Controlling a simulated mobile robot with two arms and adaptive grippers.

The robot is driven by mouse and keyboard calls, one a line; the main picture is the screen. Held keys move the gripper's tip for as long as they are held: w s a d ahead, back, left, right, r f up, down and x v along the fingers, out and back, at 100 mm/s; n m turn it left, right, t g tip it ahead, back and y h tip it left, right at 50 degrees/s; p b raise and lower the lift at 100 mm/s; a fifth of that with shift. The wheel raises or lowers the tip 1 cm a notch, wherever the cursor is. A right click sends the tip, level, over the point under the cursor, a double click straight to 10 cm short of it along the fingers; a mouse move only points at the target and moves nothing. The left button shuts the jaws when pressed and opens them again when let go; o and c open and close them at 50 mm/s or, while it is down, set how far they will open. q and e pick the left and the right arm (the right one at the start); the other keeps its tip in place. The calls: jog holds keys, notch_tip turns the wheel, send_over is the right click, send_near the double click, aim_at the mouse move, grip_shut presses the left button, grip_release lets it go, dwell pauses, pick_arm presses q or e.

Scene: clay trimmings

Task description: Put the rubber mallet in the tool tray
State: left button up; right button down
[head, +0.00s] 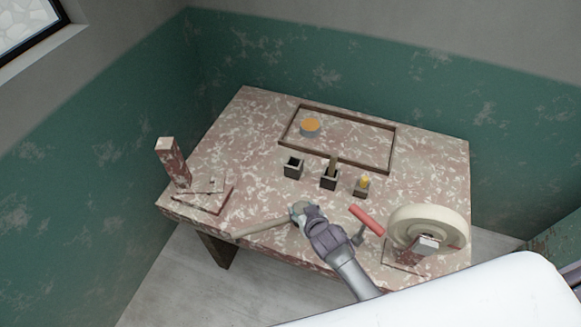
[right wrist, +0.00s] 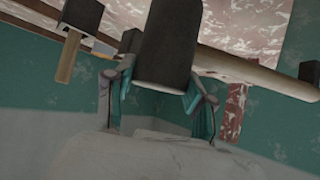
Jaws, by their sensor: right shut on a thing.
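My right gripper (head: 302,210) is shut on the rubber mallet, above the front part of the table. The mallet's pale wooden handle (head: 262,227) points left, its end near the table's front edge. In the right wrist view the dark mallet head (right wrist: 165,42) sits between the fingers of the gripper (right wrist: 163,80), and the handle (right wrist: 245,70) runs to the right. In the head view the gripper mostly hides the head. My left gripper is not in view.
Several small dark holders stand before the tray: one empty (head: 293,168), one with a wooden handle (head: 332,166), one with a yellow top (head: 364,183). A red-handled tool (head: 367,219) and a pale wheel (head: 430,225) are at right, an upright stand (head: 173,163) at left.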

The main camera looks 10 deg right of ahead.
jog(key=shift+w+r, duration=0.1)
notch_tip(320, 180, up, 7)
jog(key=w+d+h+b, duration=0.1)
jog(key=w+d+b, duration=0.1)
jog(key=w+b, duration=0.1)
jog(key=s+d+r+b, duration=0.1)
jog(key=s+r+b, duration=0.2)
jog(key=r, duration=0.5)
jog(key=s+d+r+m+b, duration=0.1)
jog(key=s+r+b, duration=0.2)
jog(key=r, duration=0.6)
jog(key=s, duration=0.2)
jog(key=shift+s, duration=0.3)
